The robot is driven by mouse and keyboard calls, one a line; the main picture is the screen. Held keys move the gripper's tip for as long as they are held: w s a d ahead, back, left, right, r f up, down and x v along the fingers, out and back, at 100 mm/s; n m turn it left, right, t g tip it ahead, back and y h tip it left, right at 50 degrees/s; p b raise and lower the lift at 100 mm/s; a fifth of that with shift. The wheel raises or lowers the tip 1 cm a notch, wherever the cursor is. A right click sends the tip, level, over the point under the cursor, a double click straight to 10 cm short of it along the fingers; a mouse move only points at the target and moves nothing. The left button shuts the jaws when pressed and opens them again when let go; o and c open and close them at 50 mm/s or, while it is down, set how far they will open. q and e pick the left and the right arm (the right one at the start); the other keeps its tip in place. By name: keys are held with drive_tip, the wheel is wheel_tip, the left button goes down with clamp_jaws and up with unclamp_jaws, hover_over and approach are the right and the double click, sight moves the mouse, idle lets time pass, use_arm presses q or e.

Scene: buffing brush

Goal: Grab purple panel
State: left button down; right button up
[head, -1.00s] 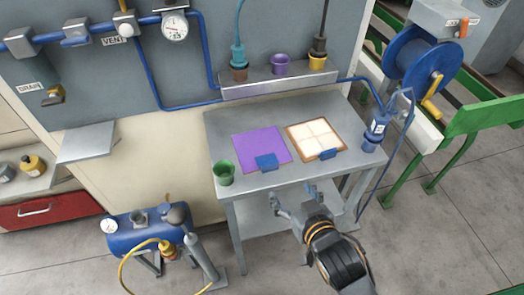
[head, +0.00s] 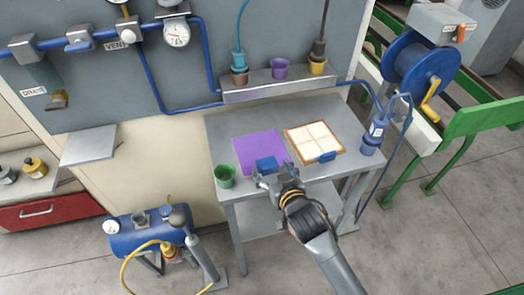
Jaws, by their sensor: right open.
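The purple panel (head: 258,149) lies flat on the left half of the grey metal table (head: 228,122). A blue block (head: 266,164) sits at its front edge. My right gripper (head: 273,175) is at the front edge of the table, just in front of the blue block. Its fingers are open and point toward the block. I cannot tell whether a finger touches the block. My left gripper is not in view.
A green cup (head: 225,176) stands at the table's left front corner. A blue bottle-like tool (head: 375,135) stands at the right edge.

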drive_tip(key=shift+x, duration=1.1)
drive_tip(key=c, duration=1.3)
